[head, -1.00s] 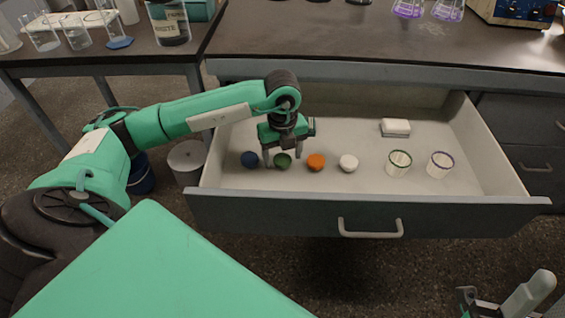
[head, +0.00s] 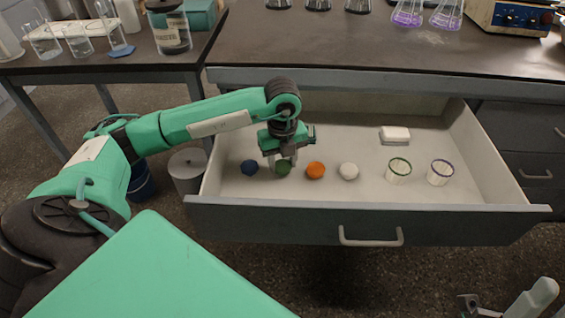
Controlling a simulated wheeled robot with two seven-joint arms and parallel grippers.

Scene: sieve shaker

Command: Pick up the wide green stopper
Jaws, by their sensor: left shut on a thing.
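The green stopper (head: 283,168) is in the open drawer (head: 300,208), between the blue stopper (head: 250,167) and the orange stopper (head: 316,170). My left gripper (head: 283,162) comes down over it from above and is shut on it, with a finger on either side. The stopper is at about the height of the others, and I cannot tell whether it is clear of the drawer floor. My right gripper (head: 500,305) shows only in part at the bottom right edge, and its fingers are too cut off to judge.
A white stopper (head: 349,171), a green-rimmed cup (head: 398,171), a purple-rimmed cup (head: 439,173) and a white block (head: 395,134) are also in the drawer. Its right part has free floor. Flasks (head: 407,14) stand on the bench above.

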